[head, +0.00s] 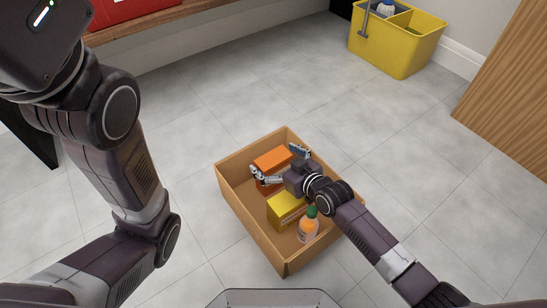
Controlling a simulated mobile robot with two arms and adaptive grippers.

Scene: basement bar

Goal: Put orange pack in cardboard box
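The orange pack (272,158) is inside the cardboard box (241,203), at its far end, with its top face showing. My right gripper (281,165) reaches into the box from the right. Its two fingers are spread apart, one across the near side of the pack and one by its right end. Whether they touch the pack is hard to tell. My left arm stands raised on the left, and its gripper is outside the view.
A yellow box (285,209) and a bottle (308,226) with a green cap are in the near part of the cardboard box. A yellow bucket (392,47) stands at the back right, near a wooden panel (512,92). A red case (125,10) is at the upper left. Tiled floor around is clear.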

